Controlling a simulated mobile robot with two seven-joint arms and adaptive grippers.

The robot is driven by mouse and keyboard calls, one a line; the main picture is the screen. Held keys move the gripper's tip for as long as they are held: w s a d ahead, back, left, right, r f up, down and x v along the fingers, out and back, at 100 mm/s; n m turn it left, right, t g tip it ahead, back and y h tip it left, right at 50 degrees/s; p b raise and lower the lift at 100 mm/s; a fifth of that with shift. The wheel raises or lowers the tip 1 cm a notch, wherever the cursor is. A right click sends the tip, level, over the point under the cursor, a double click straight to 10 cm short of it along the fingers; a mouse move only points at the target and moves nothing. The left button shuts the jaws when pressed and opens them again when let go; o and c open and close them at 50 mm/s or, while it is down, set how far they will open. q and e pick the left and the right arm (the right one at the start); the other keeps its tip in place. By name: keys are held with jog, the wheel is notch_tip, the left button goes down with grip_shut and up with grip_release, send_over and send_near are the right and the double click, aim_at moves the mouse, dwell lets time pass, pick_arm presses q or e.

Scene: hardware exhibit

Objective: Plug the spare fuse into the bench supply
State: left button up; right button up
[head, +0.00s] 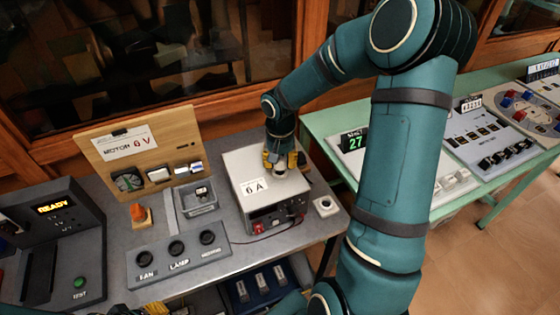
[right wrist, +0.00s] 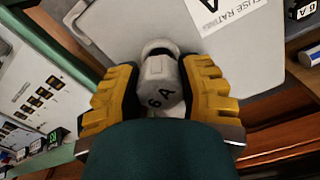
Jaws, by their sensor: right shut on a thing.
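The bench supply (head: 240,163) is a pale box with a "6 A" card on top and a dark front with red parts. My right gripper (head: 284,163) points down at the back right of its top. In the right wrist view the right gripper (right wrist: 162,90) is shut on a grey cylindrical fuse (right wrist: 160,88) marked "6 A".
Left of the supply are a grey bin (head: 202,205), a knob panel (head: 178,251), an orange lamp (head: 140,214) and a wooden "MOTOR 6 V" board (head: 150,149). A green table (head: 320,122) stands to the right.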

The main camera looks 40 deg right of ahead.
jog(key=shift+f+b, duration=0.95)
jog(key=shift+b, duration=0.15)
dwell(1.9)
jog(key=o, duration=1.1)
jog(key=o, duration=0.5)
jog(key=shift+o, duration=0.2)
jog(key=shift+r, duration=0.15)
jog(key=shift+r+p, duration=2.4)
jog(key=shift+r, duration=1)
